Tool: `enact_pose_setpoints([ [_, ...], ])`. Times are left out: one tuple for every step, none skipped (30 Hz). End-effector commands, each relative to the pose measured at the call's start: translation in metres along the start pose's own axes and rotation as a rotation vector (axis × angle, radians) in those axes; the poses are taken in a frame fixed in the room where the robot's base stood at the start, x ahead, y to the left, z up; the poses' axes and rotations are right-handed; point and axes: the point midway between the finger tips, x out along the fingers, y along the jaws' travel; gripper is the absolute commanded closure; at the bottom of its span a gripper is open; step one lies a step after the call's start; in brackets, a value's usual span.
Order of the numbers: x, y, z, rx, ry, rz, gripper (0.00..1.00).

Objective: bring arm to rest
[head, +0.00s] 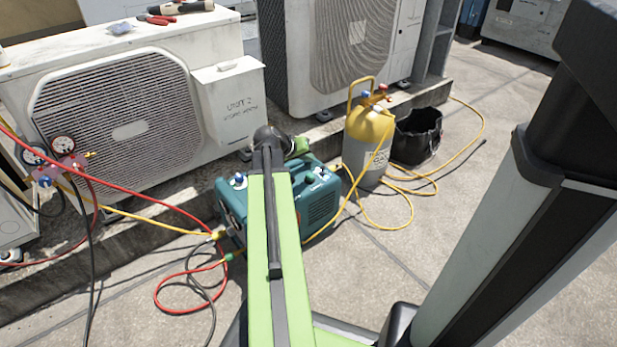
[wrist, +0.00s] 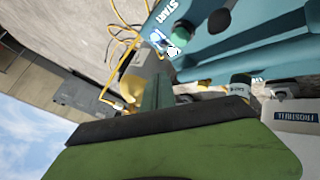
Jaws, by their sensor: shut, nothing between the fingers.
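My green arm reaches forward from the bottom of the head view, its dark wrist above the back of the teal machine (head: 318,205). My gripper (head: 301,146) is only partly seen there, a small green piece just right of the wrist, and looks shut with nothing held. The wrist view is strongly tilted. A green and black part of my gripper fills its lower part. The teal machine (wrist: 235,35) is close by at the upper right, with a START label and knobs. I cannot tell whether my gripper touches it.
A condenser (head: 125,125) stands at left, another (head: 345,45) behind. A yellow-topped cylinder (head: 366,140) and a black bucket (head: 418,137) stand to the right. A gauge manifold (head: 62,170) hangs at left. Red, yellow and black hoses lie on the paving. Paving at right is fairly open.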

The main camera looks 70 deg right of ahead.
Motion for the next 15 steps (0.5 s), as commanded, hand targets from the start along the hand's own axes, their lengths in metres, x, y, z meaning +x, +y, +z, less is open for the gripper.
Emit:
enact_pose_setpoints([
  [0.000,0.000,0.000,0.000,0.000,0.000,1.00],
  [0.000,0.000,0.000,0.000,0.000,0.000,1.00],
  [0.000,0.000,0.000,0.000,0.000,0.000,1.00],
  [0.000,0.000,0.000,0.000,0.000,0.000,1.00],
  [0.000,0.000,0.000,0.000,0.000,0.000,1.00],
  [0.000,0.000,0.000,0.000,0.000,0.000,1.00],
  [0.000,0.000,0.000,0.000,0.000,0.000,1.00],
  [0.000,0.000,0.000,0.000,0.000,0.000,1.00],
  [0.000,0.000,0.000,0.000,0.000,0.000,1.00],
  [0.000,0.000,0.000,0.000,0.000,0.000,1.00],
  [0.000,0.000,0.000,0.000,0.000,0.000,1.00],
  [-0.001,-0.001,-0.001,-0.001,0.001,-0.001,1.00],
  [-0.004,-0.004,-0.003,-0.006,0.005,-0.005,1.00],
  [-0.010,-0.011,-0.006,-0.015,0.011,-0.011,1.00],
  [-0.021,-0.023,-0.012,-0.031,0.023,-0.023,1.00],
])
